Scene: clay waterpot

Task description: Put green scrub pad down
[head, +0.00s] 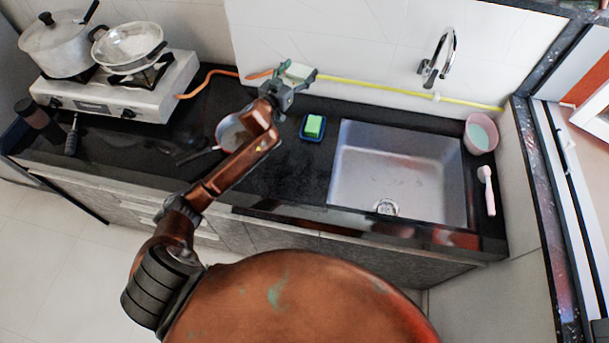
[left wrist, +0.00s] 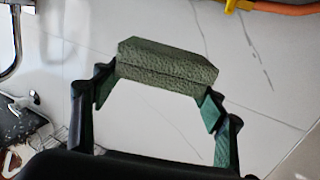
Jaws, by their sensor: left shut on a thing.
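My left gripper (head: 288,82) is raised over the back of the counter near the wall, left of the sink. It is shut on a scrub pad (head: 299,71), which looks pale in the head view. In the left wrist view the scrub pad (left wrist: 165,66) is a thick, rough, grey-green block held between the fingertips of the left gripper (left wrist: 158,95). A bright green sponge (head: 314,124) lies on a small blue dish (head: 312,139) on the black counter, below the gripper in the picture. My right gripper is not in view.
A steel sink (head: 400,170) lies right of the dish under a tap (head: 437,60). A pan (head: 232,132) stands partly behind my left arm. A stove (head: 120,98) with pots is at far left.

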